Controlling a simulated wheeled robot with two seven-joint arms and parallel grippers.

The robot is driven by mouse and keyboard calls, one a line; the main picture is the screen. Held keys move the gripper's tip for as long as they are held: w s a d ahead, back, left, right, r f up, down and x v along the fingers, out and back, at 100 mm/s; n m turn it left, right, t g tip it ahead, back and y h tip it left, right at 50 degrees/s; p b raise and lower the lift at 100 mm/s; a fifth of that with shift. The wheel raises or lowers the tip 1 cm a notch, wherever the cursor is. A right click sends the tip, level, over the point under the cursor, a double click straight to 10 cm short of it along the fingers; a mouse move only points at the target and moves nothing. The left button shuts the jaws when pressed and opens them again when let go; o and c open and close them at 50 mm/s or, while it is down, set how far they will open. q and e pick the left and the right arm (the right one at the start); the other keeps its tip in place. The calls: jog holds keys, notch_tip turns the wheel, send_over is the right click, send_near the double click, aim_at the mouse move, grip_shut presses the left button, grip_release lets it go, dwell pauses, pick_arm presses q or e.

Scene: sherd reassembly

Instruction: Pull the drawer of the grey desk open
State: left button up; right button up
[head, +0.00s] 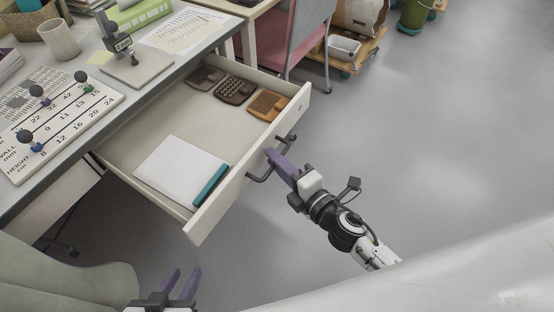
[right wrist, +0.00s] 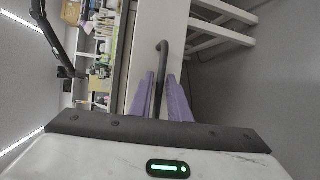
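The grey desk's drawer (head: 205,208) stands well out from the desk (head: 175,75), with its inside showing. Its dark bar handle (head: 258,177) is on the front panel; the handle also shows in the right wrist view (right wrist: 161,52). My right gripper (head: 272,155) is at the middle of the handle. My left gripper (head: 183,276) is at the bottom edge of the head view, open and empty.
The drawer holds a white paper stack (head: 178,170), a teal item (head: 211,184), a dark calculator-like item (head: 235,90) and an orange-brown one (head: 268,104). A greenish chair (head: 70,275) is at lower left. A pink chair (head: 300,35) stands behind. The floor to the right is clear.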

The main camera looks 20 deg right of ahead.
pick_arm(q)
jog(key=shift+f, duration=0.1)
pick_arm(e)
jog(key=v, duration=1)
jog(key=shift+s, duration=0.15)
jog(key=shift+d, duration=0.1)
